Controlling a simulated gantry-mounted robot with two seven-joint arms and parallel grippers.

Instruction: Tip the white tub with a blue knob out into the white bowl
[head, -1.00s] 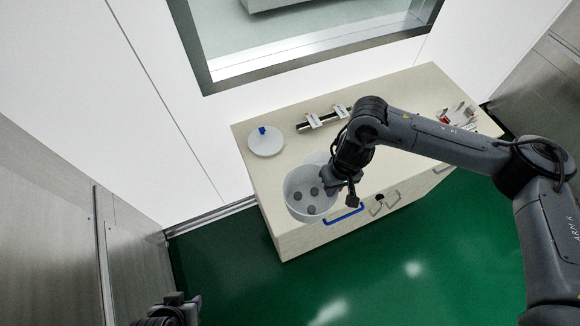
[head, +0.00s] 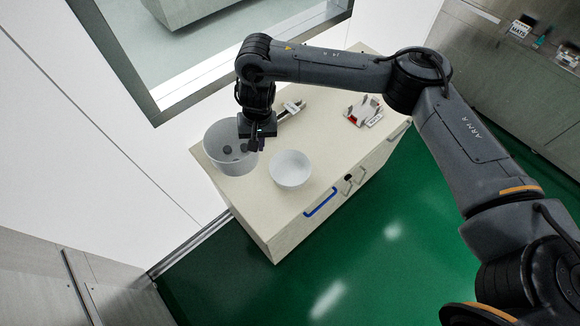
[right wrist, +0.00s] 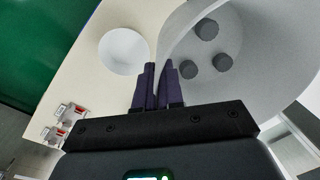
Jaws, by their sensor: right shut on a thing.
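The white tub (head: 225,168) is at the left end of the cabinet top in the head view, roughly upright, with dark round pieces inside. In the right wrist view the tub (right wrist: 265,85) shows three of these dark pieces (right wrist: 222,62). My right gripper (head: 253,145) is shut on the tub's rim, and its fingers pinch the wall in the wrist view (right wrist: 160,72). The white bowl (head: 291,172) stands right of the tub and looks empty; it also shows in the wrist view (right wrist: 124,52). The blue knob is hidden. My left gripper is out of view.
A red and white fixture (head: 362,110) stands farther right on the cabinet top (head: 318,150). A dark bar with light blocks (head: 290,108) lies behind the bowl. A blue handle (head: 320,202) is on the cabinet's front. A white wall and window rise behind.

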